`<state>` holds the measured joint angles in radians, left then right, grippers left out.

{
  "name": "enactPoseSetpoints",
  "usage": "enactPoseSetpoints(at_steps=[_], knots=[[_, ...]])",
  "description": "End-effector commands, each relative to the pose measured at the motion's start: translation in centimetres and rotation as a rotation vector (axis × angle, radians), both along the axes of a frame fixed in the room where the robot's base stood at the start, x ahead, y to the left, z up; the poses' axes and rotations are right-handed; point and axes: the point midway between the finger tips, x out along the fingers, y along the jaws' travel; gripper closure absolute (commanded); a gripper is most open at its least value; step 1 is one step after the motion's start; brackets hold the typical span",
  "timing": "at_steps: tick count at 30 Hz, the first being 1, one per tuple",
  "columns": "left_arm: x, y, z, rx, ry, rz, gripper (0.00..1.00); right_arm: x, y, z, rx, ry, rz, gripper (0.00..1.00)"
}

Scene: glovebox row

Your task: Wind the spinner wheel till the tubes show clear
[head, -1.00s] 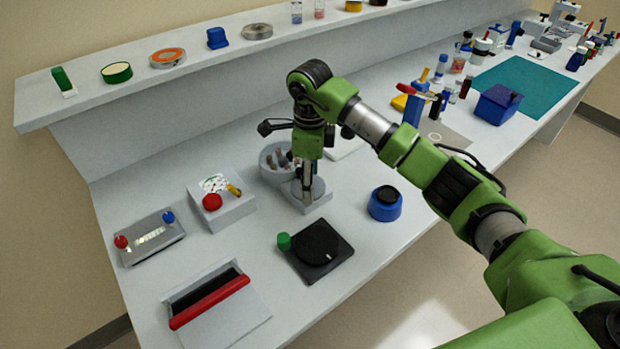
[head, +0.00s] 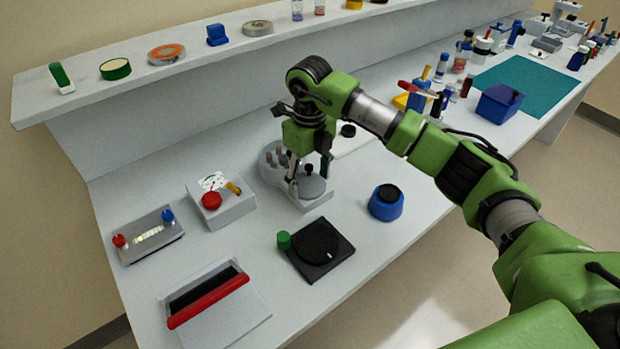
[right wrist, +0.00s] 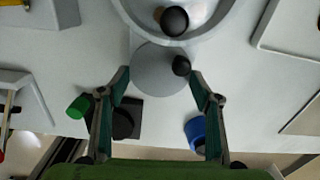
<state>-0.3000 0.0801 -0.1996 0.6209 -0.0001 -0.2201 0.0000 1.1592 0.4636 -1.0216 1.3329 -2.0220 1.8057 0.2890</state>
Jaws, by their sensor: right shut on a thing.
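The spinner is a grey device (head: 315,203) with a round bowl (head: 264,167) at its back and a flat grey wheel (head: 316,187) in front. Small brownish tubes (head: 277,156) stand in the bowl; their contents are too small to judge. The wheel (right wrist: 155,75) carries a black knob (right wrist: 181,65) near its edge. In the head view the gripper hides part of the bowl. My left gripper is not in view.
A blue round pot (head: 385,207) stands right of the spinner, and a black plate with a green knob (head: 283,240) in front. A grey box with a red button (head: 211,200) is to the left. A shelf (head: 130,88) runs behind. Bare bench lies between these things.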

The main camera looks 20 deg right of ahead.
Motion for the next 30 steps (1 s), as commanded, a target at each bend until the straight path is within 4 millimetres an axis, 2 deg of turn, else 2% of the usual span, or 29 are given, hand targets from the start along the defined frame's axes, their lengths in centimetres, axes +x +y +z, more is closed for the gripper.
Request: enactPoseSetpoints(at_steps=[18,30], knots=[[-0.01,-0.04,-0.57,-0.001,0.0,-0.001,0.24,0.01,0.29,0.01,0.0,-0.002,-0.577,0.63],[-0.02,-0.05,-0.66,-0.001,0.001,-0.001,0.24,0.05,0.4,0.01,-0.001,-0.002,-0.843,0.63]])
